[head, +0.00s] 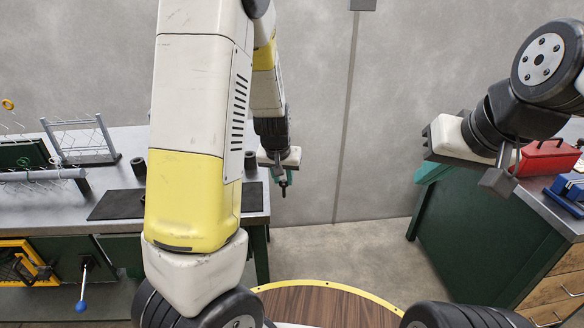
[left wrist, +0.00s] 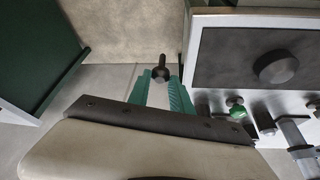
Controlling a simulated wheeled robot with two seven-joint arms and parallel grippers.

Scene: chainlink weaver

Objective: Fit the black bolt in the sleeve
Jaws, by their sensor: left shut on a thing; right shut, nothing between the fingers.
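My left gripper (head: 283,178) is shut on the black bolt (head: 284,190), holding it in the air just right of the left bench. In the left wrist view the teal fingers (left wrist: 160,88) grip the bolt (left wrist: 161,67), whose shank points away from the gripper. Two dark cylinders stand on the left bench, one beside my arm (head: 138,166) and one near the bench's right end (head: 250,160). I cannot tell which, if either, is the sleeve. My right gripper (head: 432,172) is shut and empty, beside the right bench.
The left bench (head: 256,218) carries a dark mat (head: 115,205) and a wire rack (head: 80,142). The left wrist view shows a dark round piece (left wrist: 276,68) and a green knob (left wrist: 237,108). A red box (head: 545,157) sits on the right bench. Floor between the benches is clear.

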